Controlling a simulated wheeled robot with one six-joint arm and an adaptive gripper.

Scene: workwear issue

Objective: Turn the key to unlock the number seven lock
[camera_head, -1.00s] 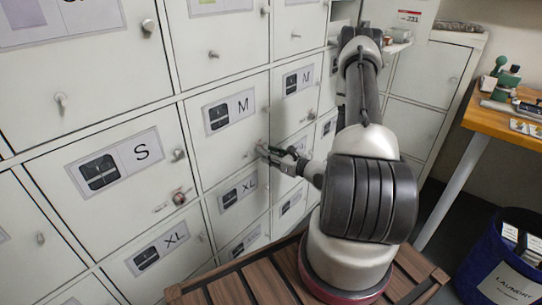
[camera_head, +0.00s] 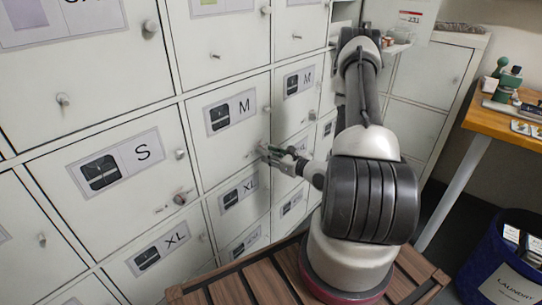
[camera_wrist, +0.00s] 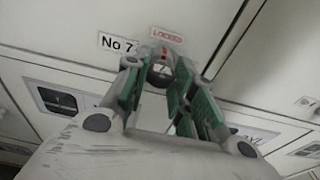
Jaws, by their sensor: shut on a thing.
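In the wrist view, a white locker door (camera_wrist: 75,22) carries a "No 7" plate (camera_wrist: 118,43) and a small red-lettered LOCKED sign (camera_wrist: 166,34). Below the sign, a dark round key head marked 7 (camera_wrist: 160,72) sits between the fingertips of my gripper (camera_wrist: 160,75). The gripper is shut on the key, with green pads on both sides. The lock face behind it is mostly hidden by the fingers and key. In the head view, my gripper (camera_head: 268,153) is at the lower right part of the locker door marked M (camera_head: 225,155).
More lockers surround it, including doors marked S (camera_head: 110,205) and XL (camera_head: 165,270), with small protruding knobs. A slatted wooden bench (camera_head: 245,285) lies below my arm. At right stand a wooden table (camera_head: 490,118) and a blue laundry bin (camera_head: 485,265).

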